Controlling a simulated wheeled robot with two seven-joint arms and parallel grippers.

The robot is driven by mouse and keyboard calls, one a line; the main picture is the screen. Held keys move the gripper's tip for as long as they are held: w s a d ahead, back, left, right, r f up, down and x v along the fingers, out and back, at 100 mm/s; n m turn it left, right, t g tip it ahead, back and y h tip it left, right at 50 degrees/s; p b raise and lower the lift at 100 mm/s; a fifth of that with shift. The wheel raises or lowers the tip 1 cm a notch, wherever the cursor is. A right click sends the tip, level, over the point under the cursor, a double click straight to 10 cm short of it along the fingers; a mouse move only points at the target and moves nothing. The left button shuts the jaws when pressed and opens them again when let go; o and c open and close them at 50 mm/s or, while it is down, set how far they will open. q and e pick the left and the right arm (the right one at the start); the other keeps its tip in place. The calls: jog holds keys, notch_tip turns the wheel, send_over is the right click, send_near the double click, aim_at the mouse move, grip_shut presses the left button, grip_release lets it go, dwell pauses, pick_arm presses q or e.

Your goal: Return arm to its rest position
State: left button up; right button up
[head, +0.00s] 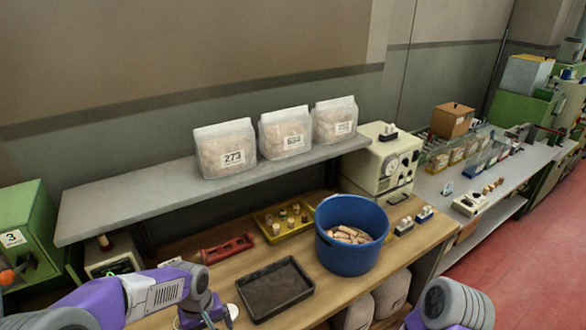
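My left arm comes in from the lower left. Its gripper (216,318) points down over the wooden bench, left of the black tray, and is cut by the bottom edge; its finger opening is too small and partly hidden to judge. My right arm shows only as a grey and purple link at the lower right; its gripper is out of view. A blue bucket (352,258) holding several corks (350,234) stands on the bench. The black tray (275,290) looks empty. A yellow tray (268,239) behind it holds several small corks or stoppers.
A red rack (228,248) lies left of the yellow tray. A grey shelf (130,205) above the bench carries three bags (225,150) of corks. A cream instrument (366,165) stands behind the bucket. Small blocks with white-topped pieces (404,229) sit right of the bucket.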

pick_arm(q)
jog(key=w+d+f+m+h, duration=0.1)
jog(key=w+d+f, duration=0.15)
jog(key=f, duration=0.65)
jog(key=s+d+f+m+h, duration=0.1)
jog(key=s+d+f, duration=0.3)
jog(key=s+f, duration=0.35)
jog(key=s+d+f+m+h, duration=0.1)
jog(key=s+d+f+h, duration=0.1)
jog(key=s+d+f, duration=0.45)
notch_tip(320, 180, down, 11)
jog(key=a+b, duration=0.2)
jog(key=b, duration=0.8)
jog(key=shift+w, duration=0.3)
pick_arm(e)
notch_tip(320, 180, down, 10)
jog(key=w, duration=0.2)
jog(key=shift+f, duration=0.25)
